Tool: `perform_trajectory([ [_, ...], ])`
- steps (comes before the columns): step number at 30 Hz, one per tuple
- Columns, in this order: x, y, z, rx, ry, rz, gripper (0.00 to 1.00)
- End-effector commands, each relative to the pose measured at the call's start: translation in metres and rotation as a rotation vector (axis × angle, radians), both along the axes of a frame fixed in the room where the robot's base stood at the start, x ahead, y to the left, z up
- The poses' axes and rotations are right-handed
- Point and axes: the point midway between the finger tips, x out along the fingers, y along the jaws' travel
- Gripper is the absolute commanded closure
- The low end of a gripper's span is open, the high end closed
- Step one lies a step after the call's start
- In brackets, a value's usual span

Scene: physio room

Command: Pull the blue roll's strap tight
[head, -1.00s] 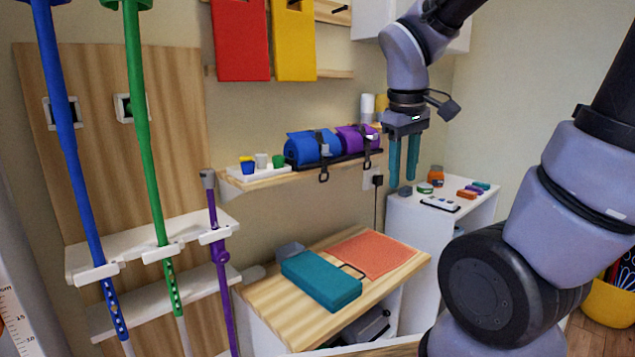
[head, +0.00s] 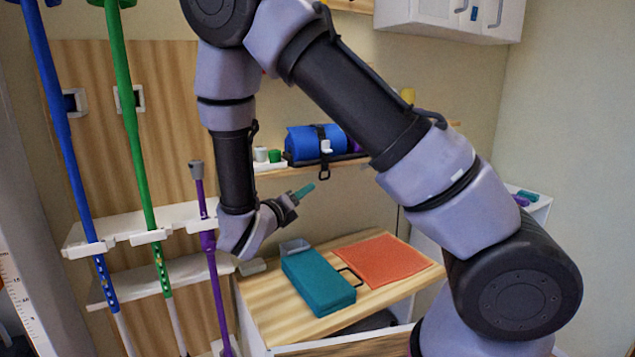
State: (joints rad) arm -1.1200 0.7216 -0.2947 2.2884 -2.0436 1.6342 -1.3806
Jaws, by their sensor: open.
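The blue roll (head: 303,144) lies on the wooden wall shelf, in a dark holder. A black strap (head: 322,133) runs over it, with a light buckle (head: 326,147) at the front and a dark ring (head: 324,171) hanging below the shelf edge. My gripper (head: 304,190) is below and slightly left of the ring, above the bench, apart from the strap. Its teal fingers point right and up; it is open and appears empty. The purple roll (head: 354,145) beside the blue one is mostly hidden behind my arm.
Below, a wooden-topped bench (head: 262,298) carries a teal case (head: 318,283) and an orange mat (head: 382,260). A purple cane (head: 214,280) stands close to my wrist. The wall between shelf and bench is clear.

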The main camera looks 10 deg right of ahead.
Motion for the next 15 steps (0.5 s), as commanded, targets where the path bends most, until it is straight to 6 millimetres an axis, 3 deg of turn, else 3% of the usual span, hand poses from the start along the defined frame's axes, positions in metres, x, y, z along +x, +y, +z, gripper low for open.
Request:
perform_trajectory([
  [5, 0.01, 0.0, -0.002, -0.03, 0.005, 0.023, 0.58],
  [15, 0.059, -0.038, -0.002, -0.026, 0.005, 0.019, 0.58],
])
